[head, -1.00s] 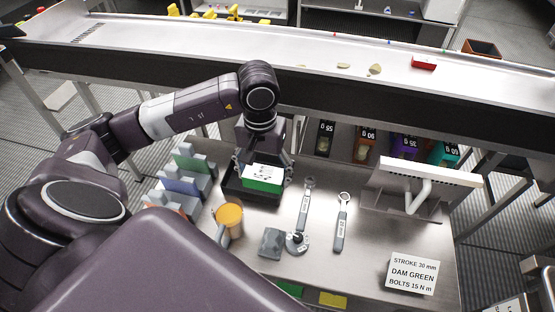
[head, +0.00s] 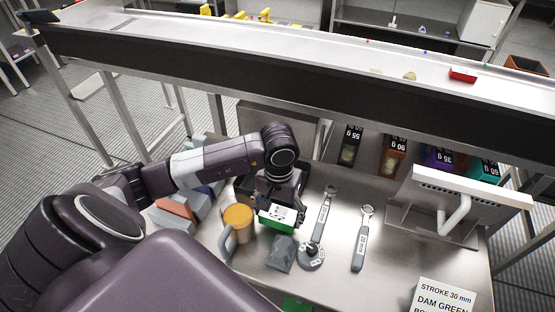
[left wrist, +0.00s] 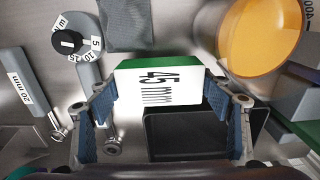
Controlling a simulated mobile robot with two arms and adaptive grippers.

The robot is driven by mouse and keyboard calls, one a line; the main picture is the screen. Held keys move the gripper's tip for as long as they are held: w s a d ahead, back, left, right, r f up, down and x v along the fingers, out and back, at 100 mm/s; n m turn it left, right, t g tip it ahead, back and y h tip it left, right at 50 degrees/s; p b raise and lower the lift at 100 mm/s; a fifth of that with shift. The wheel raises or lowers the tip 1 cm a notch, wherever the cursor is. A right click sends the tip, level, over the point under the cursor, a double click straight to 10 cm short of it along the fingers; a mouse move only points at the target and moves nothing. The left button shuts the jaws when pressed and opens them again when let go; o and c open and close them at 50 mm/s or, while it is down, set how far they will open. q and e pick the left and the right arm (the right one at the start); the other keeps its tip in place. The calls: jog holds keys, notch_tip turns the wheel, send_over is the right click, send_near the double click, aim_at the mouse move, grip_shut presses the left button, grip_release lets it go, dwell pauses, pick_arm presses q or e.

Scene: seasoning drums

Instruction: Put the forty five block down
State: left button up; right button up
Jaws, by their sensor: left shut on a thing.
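The forty five block (head: 278,215) is green with a white face. I cannot tell whether the block touches the bench. My right gripper is out of view.
An orange-topped mug (head: 238,218) stands left of the block. A grey lump (head: 282,253), a dial wrench (head: 312,256) and another wrench (head: 362,240) lie in front and right. Coloured blocks (head: 175,209) are at the left. A sign (head: 445,297) stands front right.

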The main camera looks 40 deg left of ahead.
pick_arm(q)
notch_tip(320, 180, down, 2)
jog(key=shift+f+b, duration=0.1)
jog(key=shift+b, duration=0.25)
jog(key=shift+f, duration=0.2)
jog(key=shift+w, duration=0.15)
jog(key=o, duration=1.3)
